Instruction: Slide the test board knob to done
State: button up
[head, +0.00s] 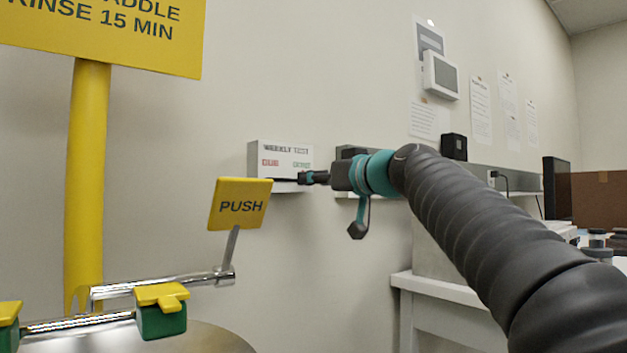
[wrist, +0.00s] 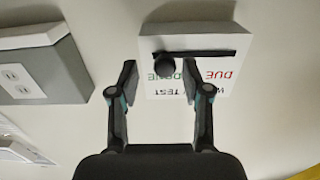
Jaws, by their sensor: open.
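The test board (head: 262,157) is a white box on the wall, with "WEEKLY TEST" on top, red "DUE" at left and green "DONE" at right. In the wrist view the board (wrist: 215,92) appears upside down, so DONE is at left. Its dark round knob (wrist: 164,64) sits on the black slot near the DONE end, beside that label, partly covering it. My gripper (wrist: 160,78) is open, its fingers on either side of the knob with gaps visible. In the head view my gripper (head: 312,178) is at the board's right side and hides the knob.
A yellow PUSH paddle (head: 240,204) stands in front, left of and below the board. A grey outlet box (wrist: 40,65) is on the wall beside the board. A white bench (head: 430,290) lies right, below my arm.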

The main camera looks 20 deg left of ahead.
jog(key=v, duration=1.1)
jog(key=shift+a, duration=0.1)
